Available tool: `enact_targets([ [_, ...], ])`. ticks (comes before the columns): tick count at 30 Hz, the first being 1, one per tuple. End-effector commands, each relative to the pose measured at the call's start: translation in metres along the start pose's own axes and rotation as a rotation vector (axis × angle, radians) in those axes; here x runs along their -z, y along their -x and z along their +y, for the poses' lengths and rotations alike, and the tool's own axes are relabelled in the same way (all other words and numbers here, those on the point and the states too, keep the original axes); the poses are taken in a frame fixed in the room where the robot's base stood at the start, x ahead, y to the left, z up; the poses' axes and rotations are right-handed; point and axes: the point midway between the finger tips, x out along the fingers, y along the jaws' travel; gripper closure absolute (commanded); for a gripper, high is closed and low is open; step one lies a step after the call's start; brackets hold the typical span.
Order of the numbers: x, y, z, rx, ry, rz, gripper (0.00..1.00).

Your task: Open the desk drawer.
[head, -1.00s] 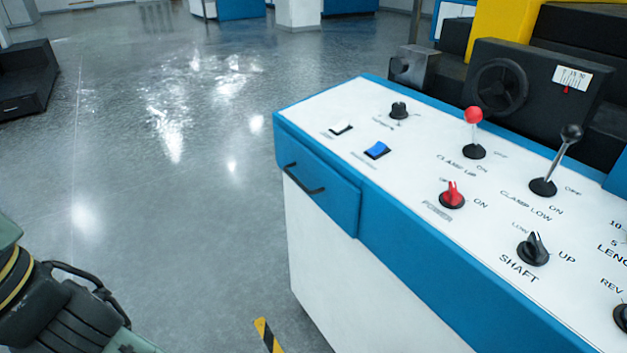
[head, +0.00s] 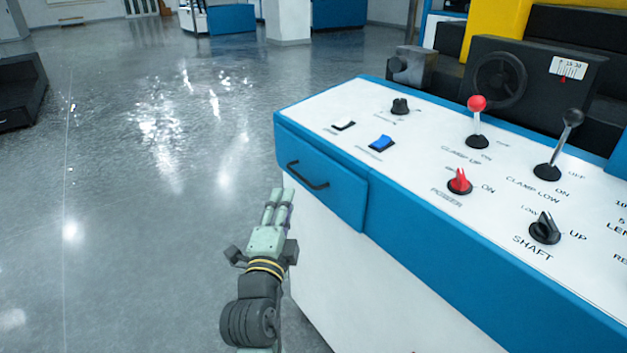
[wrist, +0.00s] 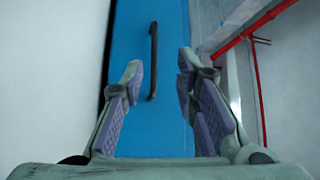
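The desk drawer (head: 325,190) is a blue front panel at the left end of the control desk, with a dark bar handle (head: 307,176) on it. The drawer sits flush in the desk. My gripper (head: 279,198) is just below and left of the handle in the head view, apart from it. In the wrist view my gripper (wrist: 159,76) is open, with its two fingers spread. The dark handle (wrist: 153,60) shows upright between the fingertips, nearer the left one, against the blue drawer front (wrist: 170,125). Nothing is held.
The white desk top (head: 420,165) carries several knobs, switches and levers, including a red-balled lever (head: 477,120). A black machine (head: 535,80) stands behind it. The grey floor (head: 140,220) left of the desk is clear. A red pipe (wrist: 255,50) shows in the wrist view.

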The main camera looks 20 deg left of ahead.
Motion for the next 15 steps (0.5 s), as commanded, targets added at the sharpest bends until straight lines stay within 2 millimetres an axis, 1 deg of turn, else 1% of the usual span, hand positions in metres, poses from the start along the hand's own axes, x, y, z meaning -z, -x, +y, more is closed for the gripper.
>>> enact_targets([
  [1,0.004,-0.001,0.006,-0.014,-0.011,0.012,0.72],
  [2,0.005,-0.002,0.007,-0.018,-0.015,0.016,0.72],
  [5,0.006,-0.012,0.006,-0.019,-0.02,0.02,0.72],
  [8,0.007,-0.028,0.005,-0.02,-0.019,0.02,0.72],
  [15,0.007,-0.074,0.005,-0.017,-0.019,0.018,0.72],
])
